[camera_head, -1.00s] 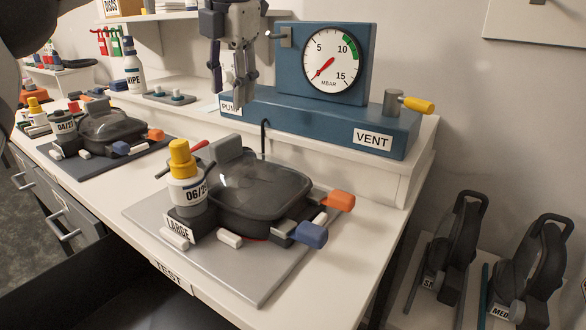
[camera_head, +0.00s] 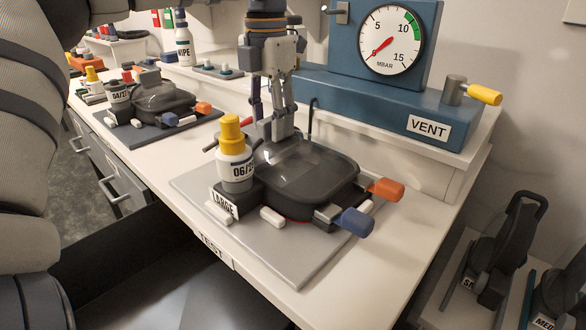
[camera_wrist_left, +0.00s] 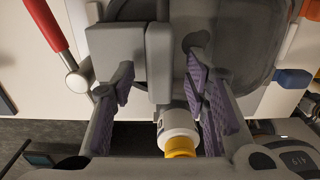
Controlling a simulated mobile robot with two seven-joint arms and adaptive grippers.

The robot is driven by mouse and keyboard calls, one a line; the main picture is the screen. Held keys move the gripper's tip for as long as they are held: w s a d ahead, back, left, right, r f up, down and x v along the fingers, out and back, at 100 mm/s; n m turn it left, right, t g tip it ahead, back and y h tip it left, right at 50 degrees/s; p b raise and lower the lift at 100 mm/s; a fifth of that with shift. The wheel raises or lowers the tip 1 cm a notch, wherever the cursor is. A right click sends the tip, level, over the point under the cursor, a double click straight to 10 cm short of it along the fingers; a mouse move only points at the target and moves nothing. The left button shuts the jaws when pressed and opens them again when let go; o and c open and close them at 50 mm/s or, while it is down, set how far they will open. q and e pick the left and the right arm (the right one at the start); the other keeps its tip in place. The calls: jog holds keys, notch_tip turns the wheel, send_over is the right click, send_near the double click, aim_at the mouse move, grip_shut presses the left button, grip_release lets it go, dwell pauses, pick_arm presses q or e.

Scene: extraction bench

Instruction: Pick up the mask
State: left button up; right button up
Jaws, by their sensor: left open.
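The nearer mask (camera_head: 305,175), with a dark clear visor, lies on a grey board (camera_head: 292,258) beside a LARGE label. A white canister with a yellow cap (camera_head: 235,160) stands at its left side. Orange (camera_head: 385,189) and blue (camera_head: 357,221) tabs stick out at its right. My left gripper (camera_head: 275,132) points down at the mask's back edge, with its fingers open. In the left wrist view, a grey block (camera_wrist_left: 160,60) of the mask shows between the open fingers (camera_wrist_left: 158,88). I cannot tell whether they touch it. My right gripper is out of view.
A second mask (camera_head: 160,100) lies on a dark board further left. A blue gauge unit (camera_head: 385,108) with a yellow-handled VENT valve stands behind. More masks (camera_head: 505,250) stand low at the right. An open drawer is below the bench front.

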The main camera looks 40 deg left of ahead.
pick_arm(q)
grip_shut()
jog(key=shift+r, duration=0.1)
jog(key=shift+r, duration=0.1)
